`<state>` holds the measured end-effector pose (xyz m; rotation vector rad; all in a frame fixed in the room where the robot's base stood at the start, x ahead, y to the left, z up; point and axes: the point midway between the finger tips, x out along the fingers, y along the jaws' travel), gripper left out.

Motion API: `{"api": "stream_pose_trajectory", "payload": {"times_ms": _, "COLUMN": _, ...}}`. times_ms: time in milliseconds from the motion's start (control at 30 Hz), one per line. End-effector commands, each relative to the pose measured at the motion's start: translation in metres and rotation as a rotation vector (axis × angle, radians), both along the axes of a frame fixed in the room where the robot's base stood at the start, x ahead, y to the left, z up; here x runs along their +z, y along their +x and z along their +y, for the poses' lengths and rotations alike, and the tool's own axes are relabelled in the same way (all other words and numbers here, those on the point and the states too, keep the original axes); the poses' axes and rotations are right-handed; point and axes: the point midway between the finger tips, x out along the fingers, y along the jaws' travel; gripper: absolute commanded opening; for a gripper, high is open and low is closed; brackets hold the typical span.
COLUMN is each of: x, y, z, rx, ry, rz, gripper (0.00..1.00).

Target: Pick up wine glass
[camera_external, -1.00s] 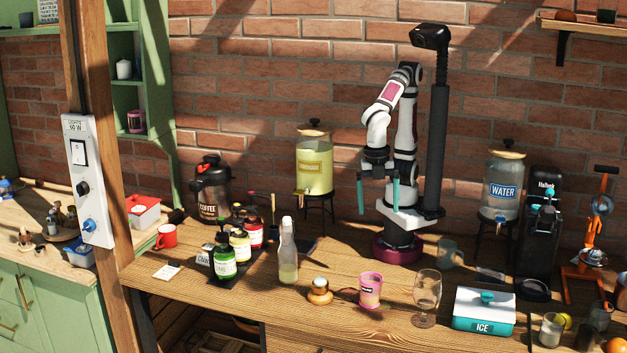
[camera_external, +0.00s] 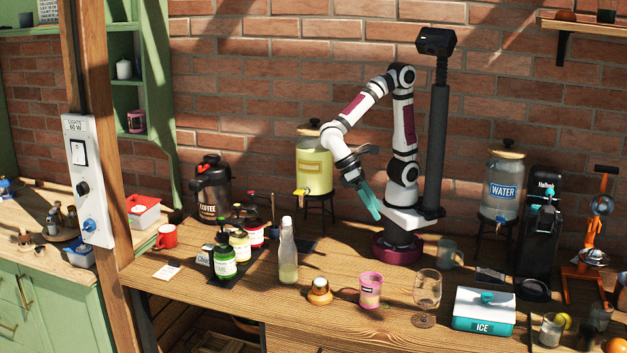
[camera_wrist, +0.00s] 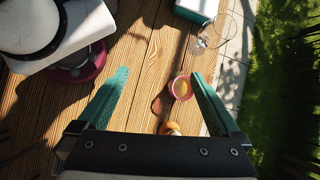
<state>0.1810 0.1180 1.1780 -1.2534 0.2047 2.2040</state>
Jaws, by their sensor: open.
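The clear, stemmed wine glass (camera_external: 427,288) stands upright near the front edge of the wooden table, between a pink cup and a white ice box. In the wrist view the wine glass (camera_wrist: 212,36) shows at the upper right, close to the table edge. My gripper (camera_external: 372,210) has teal fingers and hangs above the table, up and to the left of the glass and well apart from it. In the wrist view the two fingers of my gripper (camera_wrist: 160,78) are spread wide with nothing held between them.
The pink cup (camera_external: 370,292) and a small brown pot (camera_external: 319,291) stand left of the glass. The ice box (camera_external: 484,310) is close on its right. A clear bottle (camera_external: 288,255) stands further left. The table (camera_external: 345,262) is bare between my base and the pink cup.

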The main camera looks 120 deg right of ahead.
Motion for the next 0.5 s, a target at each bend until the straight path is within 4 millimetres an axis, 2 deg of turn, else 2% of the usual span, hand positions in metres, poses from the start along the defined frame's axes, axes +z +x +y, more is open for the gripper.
{"api": "stream_pose_trajectory", "payload": {"times_ms": 100, "x": -0.02, "y": 0.035, "z": 0.056, "rx": -0.039, "ry": 0.135, "rz": 0.264, "gripper": 1.0}}
{"api": "stream_pose_trajectory", "payload": {"times_ms": 200, "x": -0.041, "y": 0.056, "z": 0.094, "rx": -0.081, "ry": 0.221, "rz": 0.434, "gripper": 1.0}}
{"api": "stream_pose_trajectory", "payload": {"times_ms": 300, "x": -0.058, "y": 0.067, "z": 0.117, "rx": -0.113, "ry": 0.274, "rz": 0.537, "gripper": 1.0}}
{"api": "stream_pose_trajectory", "payload": {"times_ms": 367, "x": -0.064, "y": 0.07, "z": 0.124, "rx": -0.123, "ry": 0.289, "rz": 0.569, "gripper": 1.0}}
{"api": "stream_pose_trajectory", "payload": {"times_ms": 500, "x": -0.074, "y": 0.056, "z": 0.142, "rx": -0.127, "ry": 0.297, "rz": 0.589, "gripper": 1.0}}
